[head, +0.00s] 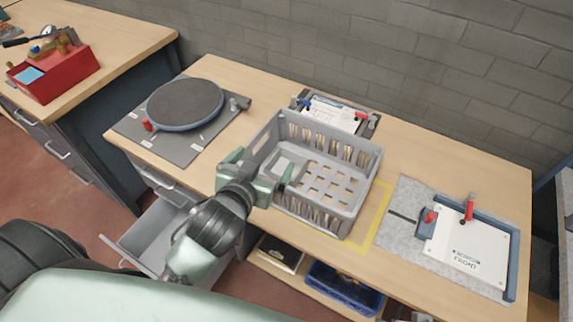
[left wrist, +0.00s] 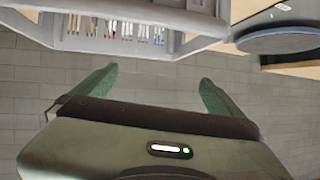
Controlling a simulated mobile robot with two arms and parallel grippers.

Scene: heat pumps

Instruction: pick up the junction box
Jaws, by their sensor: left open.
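A small light-grey box, which looks like the junction box (head: 289,161), lies inside the grey crate (head: 345,222) at its left end. My left gripper (head: 262,168) is open and empty at the crate's left front side, apart from the box as far as I can tell. In the left wrist view its two green fingers (left wrist: 158,77) stand spread with only wall behind them. The crate (left wrist: 185,48) shows along the top of that view; the box does not show there. My right gripper is not in view.
A round dark turntable (head: 186,102) stands left of the crate. A clipboard-like sheet (head: 333,114) lies behind it. A white panel (head: 466,258) in a blue corner fixture with red clamps lies at right. An open drawer (head: 150,240) juts out below the bench.

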